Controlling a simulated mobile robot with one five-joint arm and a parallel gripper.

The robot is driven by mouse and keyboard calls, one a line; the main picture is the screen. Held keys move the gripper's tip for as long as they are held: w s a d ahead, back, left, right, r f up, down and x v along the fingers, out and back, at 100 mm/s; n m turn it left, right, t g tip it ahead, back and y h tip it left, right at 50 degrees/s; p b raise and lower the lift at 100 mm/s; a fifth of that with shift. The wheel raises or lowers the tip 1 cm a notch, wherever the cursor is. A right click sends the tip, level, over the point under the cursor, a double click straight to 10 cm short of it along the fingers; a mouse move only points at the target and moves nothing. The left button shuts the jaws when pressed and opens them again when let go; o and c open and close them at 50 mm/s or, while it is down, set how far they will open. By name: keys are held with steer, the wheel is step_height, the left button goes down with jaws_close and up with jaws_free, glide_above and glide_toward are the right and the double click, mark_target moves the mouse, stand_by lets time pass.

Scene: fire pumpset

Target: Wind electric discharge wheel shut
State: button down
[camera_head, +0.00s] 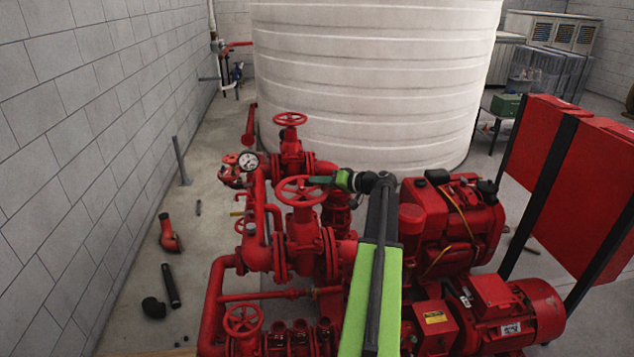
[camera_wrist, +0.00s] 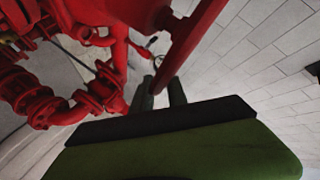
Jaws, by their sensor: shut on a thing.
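A red handwheel (camera_head: 296,191) sits on top of a red valve in the middle of the pump pipework; I take it for the electric discharge wheel, though no label shows. My gripper (camera_head: 318,181) reaches in from the right, its dark fingers at the wheel's right rim. In the wrist view the wheel (camera_wrist: 192,42) is a red rim seen nearly edge-on, running down to between the two fingers of my gripper (camera_wrist: 161,92). The fingers are closed on the rim. The exact contact is small and partly hidden in the head view.
A second red handwheel (camera_head: 290,119) stands behind, and a third (camera_head: 243,320) at lower front. A pressure gauge (camera_head: 249,160) is left of the gripped wheel. A red engine (camera_head: 450,225) and motor (camera_head: 518,310) stand right. A white tank (camera_head: 375,80) rises behind.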

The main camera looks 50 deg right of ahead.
steer(key=shift+f, duration=0.1)
steer(key=shift+s, duration=0.1)
steer(key=c, duration=1.3)
jaws_free()
steer(key=shift+c, duration=0.2)
steer(key=p+v, duration=0.5)
steer(key=v, duration=1.2)
steer(key=shift+s, duration=0.2)
